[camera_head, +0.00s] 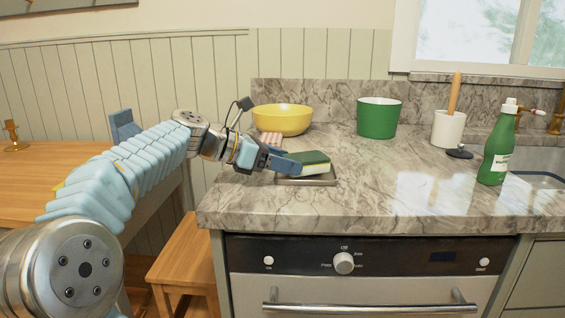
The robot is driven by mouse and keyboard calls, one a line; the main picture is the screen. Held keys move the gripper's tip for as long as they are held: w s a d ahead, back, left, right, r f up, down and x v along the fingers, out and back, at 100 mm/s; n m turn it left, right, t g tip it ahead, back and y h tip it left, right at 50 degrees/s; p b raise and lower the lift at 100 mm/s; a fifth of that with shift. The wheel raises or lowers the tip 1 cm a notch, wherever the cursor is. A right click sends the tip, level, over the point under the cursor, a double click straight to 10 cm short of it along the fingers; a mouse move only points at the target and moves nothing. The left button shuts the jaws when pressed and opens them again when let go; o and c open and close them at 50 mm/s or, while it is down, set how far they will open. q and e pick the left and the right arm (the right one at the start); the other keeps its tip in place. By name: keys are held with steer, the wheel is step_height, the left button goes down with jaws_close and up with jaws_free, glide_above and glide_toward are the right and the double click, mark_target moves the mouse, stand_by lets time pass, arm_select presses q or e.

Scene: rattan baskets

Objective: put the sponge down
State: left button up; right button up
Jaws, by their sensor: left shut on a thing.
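The sponge (316,168), with a green top and a yellow body, is at the left part of the marble counter. My left gripper (291,165) reaches in from the left and is shut on the sponge's left end. The sponge is just over a small shallow tray (322,181). I cannot tell whether its underside touches the tray. The gripper hides part of the sponge's left side. My right gripper is not in view.
A yellow bowl (282,120) and a striped cloth (270,139) are behind the gripper. A green pot (378,118), a white crock (447,130) and a green spray bottle (497,150) stand farther right. The counter's front middle (400,200) is clear.

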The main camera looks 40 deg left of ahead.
arm_select(q)
steer(key=shift+f, duration=0.6)
steer(key=o, duration=1)
steer(key=shift+f, duration=0.15)
steer(key=v, duration=0.6)
steer(key=r+v, duration=0.1)
steer(key=v, duration=0.5)
steer(key=shift+w+d+r, duration=0.2)
steer(key=shift+w+d, duration=0.05)
steer(key=shift+s+a+r, duration=0.1)
steer(key=shift+s+a, duration=0.1)
steer(key=shift+s, duration=0.1)
